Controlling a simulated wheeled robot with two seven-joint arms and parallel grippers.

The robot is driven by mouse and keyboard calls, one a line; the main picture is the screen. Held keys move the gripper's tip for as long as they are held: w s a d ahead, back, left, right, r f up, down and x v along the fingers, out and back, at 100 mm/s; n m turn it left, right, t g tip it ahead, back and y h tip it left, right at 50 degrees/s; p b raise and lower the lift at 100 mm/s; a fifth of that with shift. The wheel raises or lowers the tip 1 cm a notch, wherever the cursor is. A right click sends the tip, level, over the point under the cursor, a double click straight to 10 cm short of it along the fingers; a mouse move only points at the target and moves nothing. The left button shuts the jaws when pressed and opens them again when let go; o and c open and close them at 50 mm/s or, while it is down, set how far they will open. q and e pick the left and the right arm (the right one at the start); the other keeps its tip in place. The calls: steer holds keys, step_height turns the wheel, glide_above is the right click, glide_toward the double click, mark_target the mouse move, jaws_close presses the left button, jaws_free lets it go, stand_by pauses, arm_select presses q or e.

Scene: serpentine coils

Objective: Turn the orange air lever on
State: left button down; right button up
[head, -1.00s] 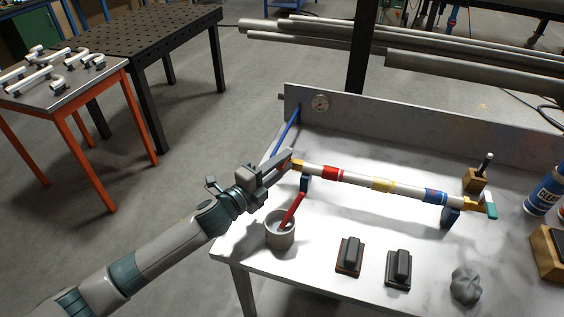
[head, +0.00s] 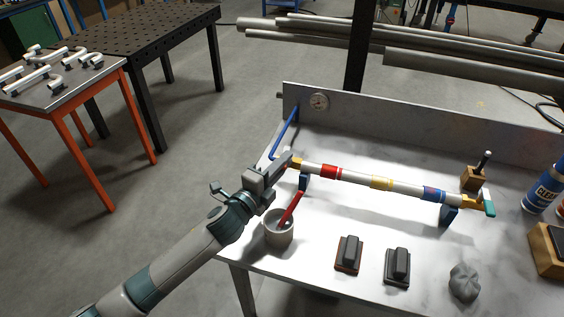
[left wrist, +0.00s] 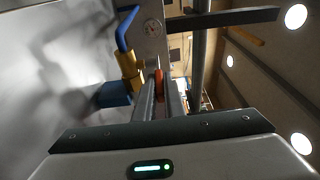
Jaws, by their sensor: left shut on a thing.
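The orange air lever (left wrist: 159,82) shows in the left wrist view as a small orange piece between my left fingers. My left gripper (left wrist: 160,95) is shut on it; the fingers hide most of the lever. In the head view my left gripper (head: 287,160) is at the left end of the white pipe (head: 350,177), by the brass fitting (head: 298,163). The brass fitting also shows in the left wrist view (left wrist: 130,68), beside the fingers. The lever's exact angle is hard to tell. My right gripper is not in view.
A blue hose (head: 285,132) runs from the fitting to the back panel, near a round gauge (head: 319,102). A grey cup (head: 279,232) with a red-handled tool stands below my gripper. Two dark blocks (head: 348,253) and a grey rag (head: 464,283) lie in front of the pipe.

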arm_select(q)
steer(key=c, duration=1.8)
jaws_free()
steer(key=shift+c, duration=0.2)
